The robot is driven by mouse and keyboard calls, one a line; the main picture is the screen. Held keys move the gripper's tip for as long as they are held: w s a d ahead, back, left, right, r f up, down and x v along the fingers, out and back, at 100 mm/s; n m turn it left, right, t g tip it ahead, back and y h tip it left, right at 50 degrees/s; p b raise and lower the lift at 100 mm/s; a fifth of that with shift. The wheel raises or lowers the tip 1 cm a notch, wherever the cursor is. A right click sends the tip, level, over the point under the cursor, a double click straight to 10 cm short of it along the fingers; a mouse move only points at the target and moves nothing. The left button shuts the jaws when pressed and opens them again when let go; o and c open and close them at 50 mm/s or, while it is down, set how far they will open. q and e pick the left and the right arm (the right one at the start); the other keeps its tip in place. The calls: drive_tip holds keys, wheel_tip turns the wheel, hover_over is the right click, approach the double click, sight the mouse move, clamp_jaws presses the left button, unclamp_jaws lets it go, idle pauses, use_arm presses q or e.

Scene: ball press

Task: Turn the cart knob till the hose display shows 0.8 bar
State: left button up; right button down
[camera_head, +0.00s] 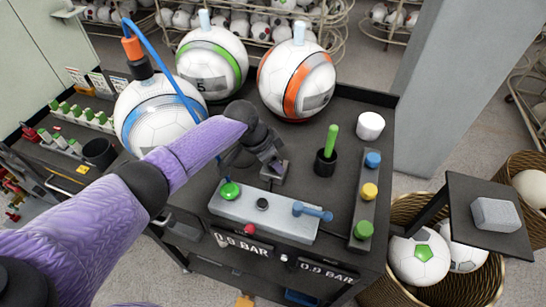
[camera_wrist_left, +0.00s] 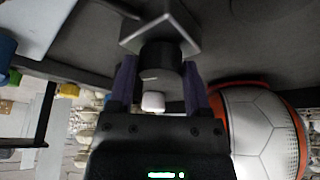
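The cart (camera_head: 340,105) carries the balls and a control block. My left gripper (camera_head: 270,160) reaches over the cart top at a small grey block (camera_head: 272,178). In the left wrist view my left gripper (camera_wrist_left: 160,88) has its fingers on both sides of the black cart knob (camera_wrist_left: 160,62), apparently touching it. The knob has a pale mark and stands on the grey block (camera_wrist_left: 160,32). In the head view the gripper mostly hides the knob. Two displays on the cart front, the left one (camera_head: 243,243) and the right one (camera_head: 327,270), both read 0.9 BAR. Which is the hose display I cannot tell. My right gripper is not in view.
A blue hose (camera_head: 165,62) runs to the blue-striped ball (camera_head: 150,118). Green-striped (camera_head: 212,65) and orange-striped (camera_head: 297,82) balls stand behind. A black cup with a green stick (camera_head: 326,160) and a row of coloured knobs (camera_head: 368,192) stand right of the gripper.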

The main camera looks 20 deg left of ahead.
use_arm(q)
clamp_jaws()
drive_tip(key=n+p, duration=0.1)
drive_tip(key=n+t+p, duration=0.1)
drive_tip(key=p, duration=0.1)
drive_tip(key=shift+d+r+n+y, duration=0.1)
drive_tip(key=shift+r+n+y, duration=0.15)
drive_tip(key=shift+n+y, duration=0.05)
drive_tip(key=shift+f+n+t+y+p, duration=0.15)
drive_tip(key=shift+n+y+p, duration=0.15)
drive_tip(key=shift+n+p, duration=0.45)
drive_tip(key=shift+n+t+y+p, duration=0.15)
drive_tip(key=shift+n+y+p, duration=0.15)
drive_tip(key=shift+n+p, duration=0.45)
drive_tip(key=shift+o, duration=2.4)
unclamp_jaws()
